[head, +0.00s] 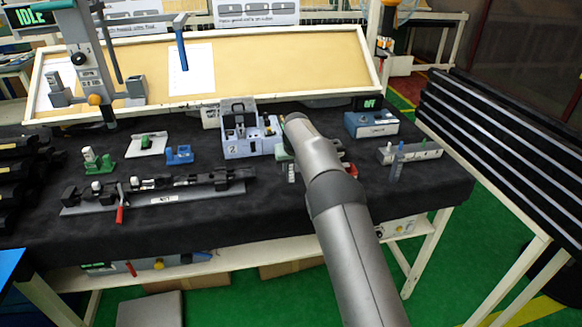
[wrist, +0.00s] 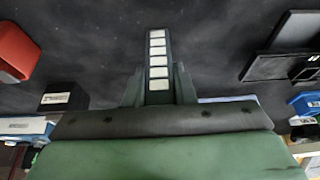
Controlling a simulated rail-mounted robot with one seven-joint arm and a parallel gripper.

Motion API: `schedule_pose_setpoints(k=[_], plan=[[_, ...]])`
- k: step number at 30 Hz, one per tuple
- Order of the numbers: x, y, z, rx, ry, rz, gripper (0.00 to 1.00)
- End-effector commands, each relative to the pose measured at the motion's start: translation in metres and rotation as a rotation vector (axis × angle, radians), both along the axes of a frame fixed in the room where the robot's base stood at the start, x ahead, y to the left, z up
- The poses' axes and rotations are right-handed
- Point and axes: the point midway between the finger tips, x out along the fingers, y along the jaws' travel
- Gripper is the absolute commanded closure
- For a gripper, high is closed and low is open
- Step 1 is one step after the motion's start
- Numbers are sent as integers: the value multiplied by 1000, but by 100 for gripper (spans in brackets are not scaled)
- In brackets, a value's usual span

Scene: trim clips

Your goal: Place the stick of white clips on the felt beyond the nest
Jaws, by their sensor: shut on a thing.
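The stick of white clips (wrist: 158,52) is a dark bar with a row of several white clips. In the wrist view it points away from my gripper, over dark felt (wrist: 215,50). My gripper (wrist: 159,84) is shut on the stick's near part, a finger on each side. In the head view my arm hides most of the gripper; a small piece with pale clips (head: 291,173) shows left of the arm and appears to be the stick. A long dark fixture with a white label (head: 165,199), probably the nest, lies on the front left felt (head: 190,228). I cannot tell whether the stick touches the felt.
A blue-grey unit (head: 371,124) and a grey block (head: 410,153) are to the right. Small green (head: 95,162) and blue (head: 179,154) fixtures stand behind the labelled fixture. A red block (wrist: 15,52) is left in the wrist view.

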Motion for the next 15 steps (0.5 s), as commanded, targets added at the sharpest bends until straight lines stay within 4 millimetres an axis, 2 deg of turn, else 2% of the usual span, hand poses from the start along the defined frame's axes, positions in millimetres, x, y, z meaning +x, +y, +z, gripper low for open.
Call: schedule_pose_setpoints(k=[3,13,14,15], plan=[[0,0,-11,0,-1,0,99],[0,0,-15,1,-1,-1,99],[0,0,-14,0,-1,0,68],[0,0,-14,0,-1,0,57]])
